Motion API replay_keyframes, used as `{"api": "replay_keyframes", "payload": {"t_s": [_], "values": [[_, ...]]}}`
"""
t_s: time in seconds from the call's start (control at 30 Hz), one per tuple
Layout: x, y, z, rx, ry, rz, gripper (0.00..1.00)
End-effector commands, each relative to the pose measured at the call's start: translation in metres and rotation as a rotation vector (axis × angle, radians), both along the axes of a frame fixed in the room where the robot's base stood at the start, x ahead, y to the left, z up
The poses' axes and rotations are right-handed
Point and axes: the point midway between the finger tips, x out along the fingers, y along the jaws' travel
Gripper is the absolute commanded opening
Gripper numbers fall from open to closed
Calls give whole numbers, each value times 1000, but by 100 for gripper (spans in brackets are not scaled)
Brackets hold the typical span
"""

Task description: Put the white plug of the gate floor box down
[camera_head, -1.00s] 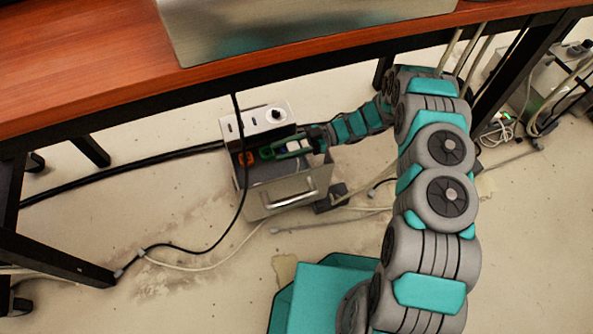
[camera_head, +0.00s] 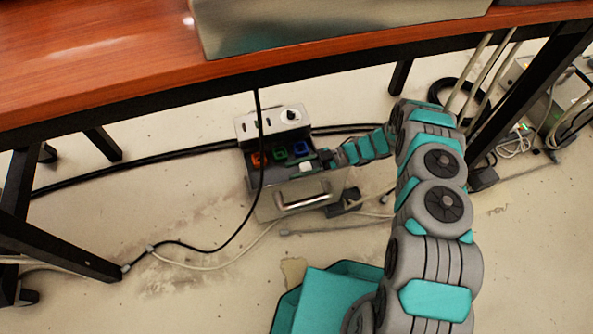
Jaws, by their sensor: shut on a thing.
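The gate floor box (camera_head: 264,187) is a grey metal box on the floor under the table. Its top face shows an orange socket (camera_head: 258,159), a green socket (camera_head: 280,153) and a blue socket (camera_head: 301,148). My gripper (camera_head: 316,161) reaches in from the right, low over the box's right part. It is shut on the small white plug (camera_head: 306,167), which shows at its tip, in front of the coloured sockets. The fingers are small and dark here. I cannot tell whether the plug touches the box's surface.
A black cable (camera_head: 258,120) hangs from the table edge (camera_head: 120,97) and crosses in front of the box. A raised panel (camera_head: 262,125) with a knob stands at the box's back, and a handle (camera_head: 300,202) is on its front. Floor to the front left is mostly clear.

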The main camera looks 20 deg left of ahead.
Motion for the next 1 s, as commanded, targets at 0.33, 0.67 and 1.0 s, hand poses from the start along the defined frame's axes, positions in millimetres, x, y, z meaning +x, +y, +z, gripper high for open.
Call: {"api": "replay_keyframes", "payload": {"t_s": [0.33, 0.67, 1.0], "values": [[0, -1, -7, 0, 0, -1, 0], [0, 0, -9, 0, 0, 0, 68], [0, 0, -8, -1, -1, 0, 74]]}}
